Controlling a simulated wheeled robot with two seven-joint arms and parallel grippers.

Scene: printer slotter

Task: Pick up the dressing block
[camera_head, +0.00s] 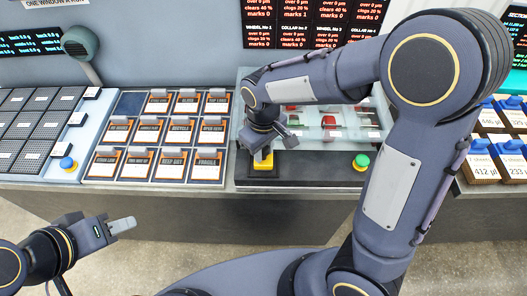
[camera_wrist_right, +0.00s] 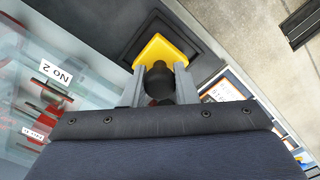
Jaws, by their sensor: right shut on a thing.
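The dressing block (camera_head: 263,164) is a yellow block on the dark front strip of the middle station. In the right wrist view the yellow block (camera_wrist_right: 160,47) has a dark round knob (camera_wrist_right: 158,84) and lies in or over a black square holder (camera_wrist_right: 148,31). I cannot tell if it is clear of the holder. My right gripper (camera_head: 264,151) points down over it. Its two fingers (camera_wrist_right: 160,80) are shut on the knob, one on each side. My left gripper (camera_head: 122,226) hangs empty in front of the bench at lower left, away from the block.
A green button (camera_head: 361,161) is to the right on the same strip. Glass-fronted slots with red parts (camera_head: 328,122) stand behind. Labelled cards (camera_head: 180,130) fill a tray at left, and a blue button (camera_head: 67,163) is further left. Blue-topped boxes (camera_head: 511,147) are at right.

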